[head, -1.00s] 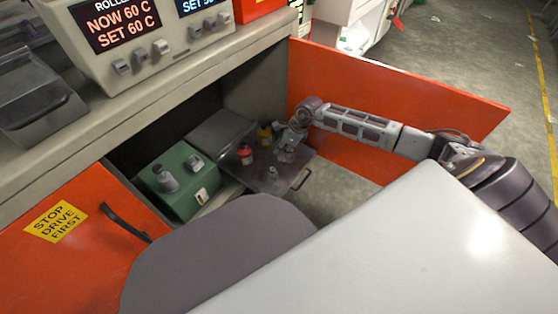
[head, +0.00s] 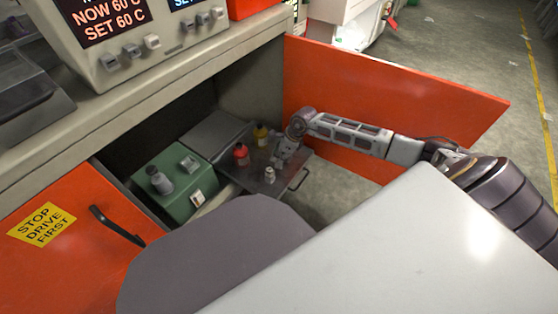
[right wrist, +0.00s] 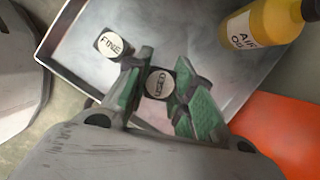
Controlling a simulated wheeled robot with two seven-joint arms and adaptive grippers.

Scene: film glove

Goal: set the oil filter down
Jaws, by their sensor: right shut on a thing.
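My right gripper (head: 278,160) reaches into the open cabinet over the pulled-out dark tray (head: 285,186). In the right wrist view, its green-padded fingers (right wrist: 160,92) are shut on a dark, round-topped filter with a white label reading USED (right wrist: 160,84). I cannot tell whether the filter's base touches the tray (right wrist: 85,62). A second small dark-topped filter, labelled FINE (right wrist: 112,45), stands on the tray close by, apart from the fingers. A small pale filter also shows in the head view (head: 269,174). My left gripper is not in view.
A red bottle (head: 240,155) and a yellow bottle (head: 260,135) stand on the tray; the yellow one shows large in the wrist view (right wrist: 258,27). A green box (head: 172,186) sits left of the tray. The orange door (head: 385,95) stands open behind my arm.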

